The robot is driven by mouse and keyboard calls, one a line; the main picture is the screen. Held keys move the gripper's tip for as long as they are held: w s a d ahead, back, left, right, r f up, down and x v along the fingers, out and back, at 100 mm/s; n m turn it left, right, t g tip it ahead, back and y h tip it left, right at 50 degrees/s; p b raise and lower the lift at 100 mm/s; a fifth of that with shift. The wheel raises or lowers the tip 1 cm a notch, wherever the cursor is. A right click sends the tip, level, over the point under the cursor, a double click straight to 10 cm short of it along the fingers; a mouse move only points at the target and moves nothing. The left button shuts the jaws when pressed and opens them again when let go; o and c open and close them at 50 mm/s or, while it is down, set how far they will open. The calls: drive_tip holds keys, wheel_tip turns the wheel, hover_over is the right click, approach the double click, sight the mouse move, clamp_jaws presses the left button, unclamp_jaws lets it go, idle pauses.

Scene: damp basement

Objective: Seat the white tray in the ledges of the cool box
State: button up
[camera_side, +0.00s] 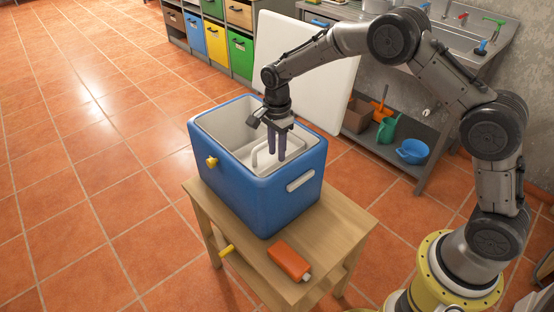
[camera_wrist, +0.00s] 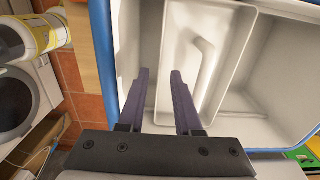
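The blue cool box (camera_side: 245,185) with a pale inside stands open on a wooden table. The white tray (camera_side: 245,153) is inside it, with a raised loop handle. In the wrist view the tray (camera_wrist: 178,40) lies along the left part of the box, and its handle (camera_wrist: 203,65) stands up from it. Open space shows to the tray's right. I cannot tell whether the tray's edges rest on the ledges. My gripper (camera_side: 277,157) points down into the box. Its fingers (camera_wrist: 158,73) are apart with nothing between them, left of the handle in the wrist view.
An orange bottle-like item (camera_side: 289,260) lies on the wooden table (camera_side: 335,230) in front of the box. A large white panel (camera_side: 310,75) stands behind the box. A shelf with green and blue containers (camera_side: 411,151) is at the back right. Open tiled floor lies left.

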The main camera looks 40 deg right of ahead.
wheel_tip(320, 180, up, 8)
drive_tip(key=shift+f, duration=0.25)
drive_tip(key=s+d+r+n+t, duration=0.3)
drive_tip(key=s+r+n, duration=0.6)
drive_tip(key=s+r, duration=0.7)
drive_tip(key=s+d+f+n+t, duration=0.1)
drive_tip(key=s+n, duration=0.8)
drive_tip(key=s, duration=0.9)
drive_tip(key=shift+d+f+t, duration=0.15)
drive_tip(key=shift+f+t, duration=0.65)
drive_tip(key=shift+f, duration=0.05)
drive_tip(key=shift+c, duration=0.3)
